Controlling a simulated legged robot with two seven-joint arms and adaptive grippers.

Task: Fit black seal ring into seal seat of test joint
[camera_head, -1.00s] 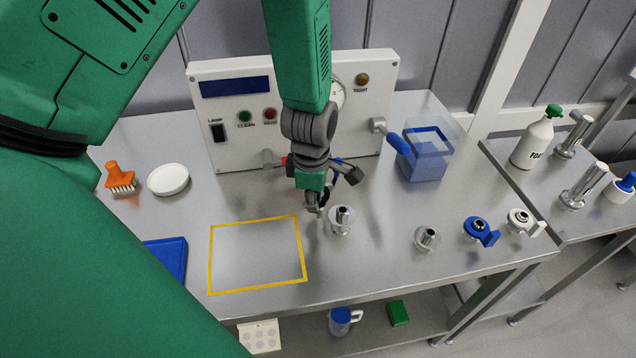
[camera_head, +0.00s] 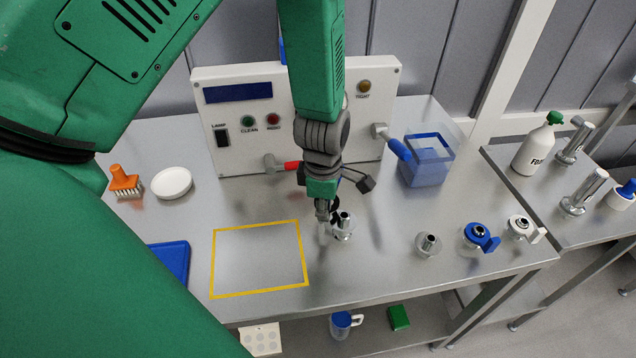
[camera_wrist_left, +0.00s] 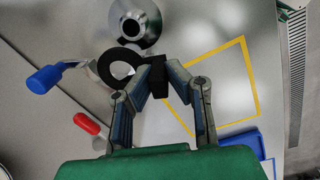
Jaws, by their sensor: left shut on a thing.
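My left gripper (camera_head: 325,216) is shut on the black seal ring (camera_head: 336,214), pointing down close to the left side of a flanged steel fitting (camera_head: 344,224), which looks like the test joint. In the left wrist view the ring (camera_wrist_left: 104,68) sticks out sideways from between the fingertips (camera_wrist_left: 155,78), its hole visible. The steel fitting also shows there (camera_wrist_left: 133,22), its round bore just beyond the ring. The ring appears apart from the bore and off to its side; the exact height gap cannot be told. My right gripper is not in view.
A second steel fitting (camera_head: 428,244), a blue clamp (camera_head: 480,237) and a white clamp (camera_head: 525,229) stand to the right. A control panel (camera_head: 240,120) with projecting handles and a blue bin (camera_head: 425,165) stand behind. The yellow-marked area (camera_head: 214,262) is empty.

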